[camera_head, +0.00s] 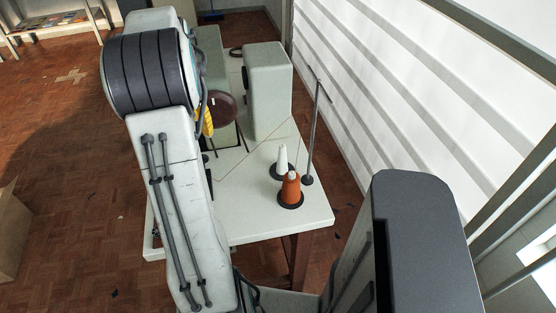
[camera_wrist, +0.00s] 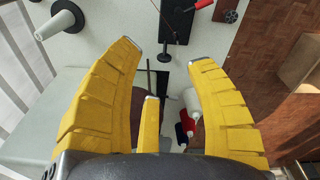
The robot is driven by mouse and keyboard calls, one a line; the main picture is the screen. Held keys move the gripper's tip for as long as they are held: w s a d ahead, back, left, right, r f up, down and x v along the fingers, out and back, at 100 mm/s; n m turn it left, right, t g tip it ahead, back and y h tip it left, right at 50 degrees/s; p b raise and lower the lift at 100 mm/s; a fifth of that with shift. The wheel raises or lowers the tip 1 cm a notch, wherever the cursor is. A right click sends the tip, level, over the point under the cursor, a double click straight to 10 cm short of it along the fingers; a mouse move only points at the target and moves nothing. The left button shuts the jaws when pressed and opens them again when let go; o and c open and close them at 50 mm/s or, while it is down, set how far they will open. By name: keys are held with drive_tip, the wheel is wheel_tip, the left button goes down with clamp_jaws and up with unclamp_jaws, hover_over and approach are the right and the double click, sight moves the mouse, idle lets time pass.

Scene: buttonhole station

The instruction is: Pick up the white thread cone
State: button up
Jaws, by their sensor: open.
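The white thread cone (camera_head: 281,158) stands upright on a dark round base on the pale table, just behind an orange-brown cone (camera_head: 290,188). A pale cone on a dark disc, which appears to be the white one, shows at the upper left of the wrist view (camera_wrist: 59,24). My gripper (camera_wrist: 166,52) has its yellow fingers spread apart, with nothing held between them. The cone lies outside the fingers, beyond the left one. In the head view my gripper (camera_head: 207,122) is mostly hidden behind my arm, to the left of the cones.
A thin upright rod (camera_head: 316,130) on a dark foot stands right of the cones. A pale green block-like machine body (camera_head: 268,90) stands behind them. The table's front right corner (camera_head: 318,215) is bare. White, red and dark small items (camera_wrist: 190,120) show beyond my fingers.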

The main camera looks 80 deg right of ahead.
drive_tip(key=s+d+f+m, duration=0.2)
drive_tip(key=s+d+f, duration=0.2)
drive_tip(key=s+d, duration=0.4)
drive_tip(key=m+y, duration=0.1)
drive_tip(key=m, duration=0.1)
hover_over(282, 146)
drive_tip(key=f, duration=0.4)
drive_tip(key=shift+w+d+f, duration=0.15)
drive_tip(key=shift+d+f, duration=0.05)
drive_tip(key=shift+s+f, duration=0.2)
drive_tip(key=shift+f, duration=0.45)
drive_tip(key=shift+f+p, duration=0.35)
drive_tip(key=shift+f, duration=2.6)
drive_tip(key=shift+a, duration=0.1)
drive_tip(key=shift+c, duration=0.5)
drive_tip(key=c, duration=0.8)
